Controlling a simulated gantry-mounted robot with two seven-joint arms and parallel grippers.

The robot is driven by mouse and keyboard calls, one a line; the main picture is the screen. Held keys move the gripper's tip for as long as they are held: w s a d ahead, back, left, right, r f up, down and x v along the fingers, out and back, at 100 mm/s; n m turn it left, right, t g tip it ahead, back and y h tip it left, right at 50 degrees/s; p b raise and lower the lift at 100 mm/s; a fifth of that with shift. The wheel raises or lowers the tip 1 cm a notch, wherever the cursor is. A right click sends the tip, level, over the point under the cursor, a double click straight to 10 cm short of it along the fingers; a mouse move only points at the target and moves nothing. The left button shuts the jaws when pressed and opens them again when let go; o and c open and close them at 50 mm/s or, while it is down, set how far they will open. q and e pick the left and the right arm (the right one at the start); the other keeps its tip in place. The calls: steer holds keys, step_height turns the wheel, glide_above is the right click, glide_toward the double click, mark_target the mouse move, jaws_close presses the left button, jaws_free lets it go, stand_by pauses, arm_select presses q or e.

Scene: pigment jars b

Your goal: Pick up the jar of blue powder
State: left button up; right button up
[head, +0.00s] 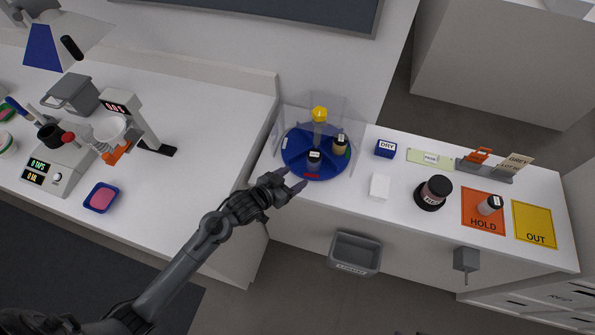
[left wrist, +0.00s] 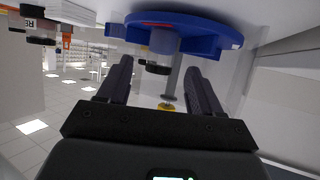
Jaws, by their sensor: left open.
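A round blue turntable (head: 290,163) stands near the left end of the right counter, with clear panels around it. A small jar with a dark lid and a bluish-grey body (head: 314,164) stands near its front edge; its powder colour is hard to make out. An ochre jar (head: 339,147) with a dark lid stands to its right. My left gripper (head: 294,181) is open and empty, in front of the turntable and short of the front jar. In the left wrist view, that jar (left wrist: 163,43) appears between and beyond the open fingers (left wrist: 160,88). My right gripper is not in view.
A yellow knob (head: 319,114) tops the turntable's post. To the right are a blue box (head: 385,149), a white block (head: 379,187), a dark round jar (head: 435,190) and the orange HOLD mat (head: 477,222). A grey bin (head: 355,253) hangs on the counter front.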

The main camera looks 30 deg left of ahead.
mark_target(315, 160)
arm_select(q)
steer(key=shift+w+b, duration=0.4)
steer(key=shift+w, duration=0.55)
steer(key=shift+r+b+x, duration=0.2)
steer(key=shift+b+x, duration=0.05)
steer(key=shift+x, duration=2.3)
steer(key=shift+r+b+x, duration=0.2)
steer(key=shift+b+x, duration=0.05)
steer(key=shift+x, duration=2.3)
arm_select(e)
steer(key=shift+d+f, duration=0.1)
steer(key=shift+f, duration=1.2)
arm_select(q)
steer(key=shift+w, duration=0.2)
steer(key=shift+c, duration=0.5)
steer(key=c, duration=0.6)
steer(key=shift+r, duration=0.15)
steer(key=shift+c, duration=0.2)
